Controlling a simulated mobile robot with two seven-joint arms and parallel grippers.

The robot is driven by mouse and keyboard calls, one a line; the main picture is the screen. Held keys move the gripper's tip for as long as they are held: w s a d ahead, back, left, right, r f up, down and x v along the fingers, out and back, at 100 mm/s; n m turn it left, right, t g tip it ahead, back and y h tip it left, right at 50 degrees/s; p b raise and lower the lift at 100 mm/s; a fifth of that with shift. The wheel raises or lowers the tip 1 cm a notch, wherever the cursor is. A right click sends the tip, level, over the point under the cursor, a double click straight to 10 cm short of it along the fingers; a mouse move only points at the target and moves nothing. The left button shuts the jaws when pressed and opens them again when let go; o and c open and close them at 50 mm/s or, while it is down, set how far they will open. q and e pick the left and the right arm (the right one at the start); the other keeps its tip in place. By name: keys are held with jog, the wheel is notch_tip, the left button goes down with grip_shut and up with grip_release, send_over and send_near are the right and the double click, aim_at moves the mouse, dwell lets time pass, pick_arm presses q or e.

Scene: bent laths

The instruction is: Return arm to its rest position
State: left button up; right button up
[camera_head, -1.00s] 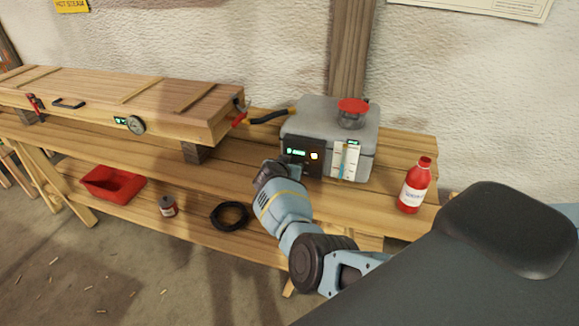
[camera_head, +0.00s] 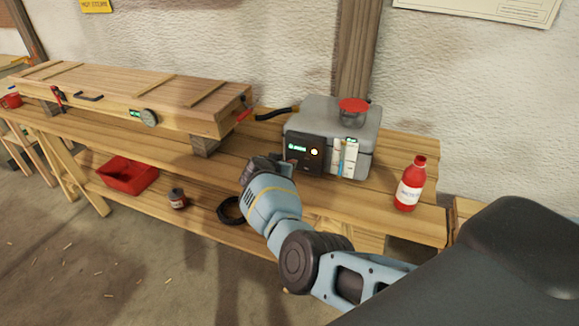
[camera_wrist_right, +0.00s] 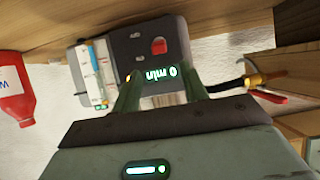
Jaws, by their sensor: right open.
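My right arm (camera_head: 272,205) reaches toward the front of a grey steam generator box (camera_head: 365,118) with a red cap (camera_head: 353,106). My right gripper is mostly hidden behind its own wrist in the head view. In the right wrist view, the right gripper (camera_wrist_right: 160,84) is open, with nothing between its two fingers. Beyond the fingers is the box's dark panel (camera_wrist_right: 150,48), seen upside down, with a lit display and a red switch. A small gap seems to separate the fingers from the panel, though exact contact is hard to tell. My left gripper is not in view.
A long wooden steam box (camera_head: 130,95) with a gauge lies on the bench at left, joined by a black hose (camera_head: 277,113). A red bottle (camera_head: 410,185) stands at right. The lower shelf holds a red tray (camera_head: 128,178), a small can (camera_head: 177,199) and a black coil (camera_head: 231,211).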

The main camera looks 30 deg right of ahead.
jog(key=shift+a+r, duration=0.1)
jog(key=shift+a, duration=0.05)
dwell(0.4)
jog(key=s+d+f+n+t, duration=0.4)
jog(key=s+d+f+t, duration=0.15)
jog(key=s, duration=0.45)
jog(key=s+a+f+n+g+y, duration=0.1)
jog(key=s+a, duration=0.5)
jog(key=s, duration=0.6)
jog(key=s+a+f+n+g+y, duration=0.1)
jog(key=s+a+f+n+y, duration=0.3)
jog(key=s, duration=0.8)
jog(key=s+a+f+n+g+y, duration=0.2)
jog(key=s+a+f+y, duration=0.4)
jog(key=s, duration=0.6)
notch_tip(320, 180, down, 3)
jog(key=a+n, duration=0.1)
jog(key=a, duration=0.1)
jog(key=shift+s+a+r, duration=0.2)
jog(key=shift+s+a, duration=0.1)
jog(key=shift+s, duration=0.1)
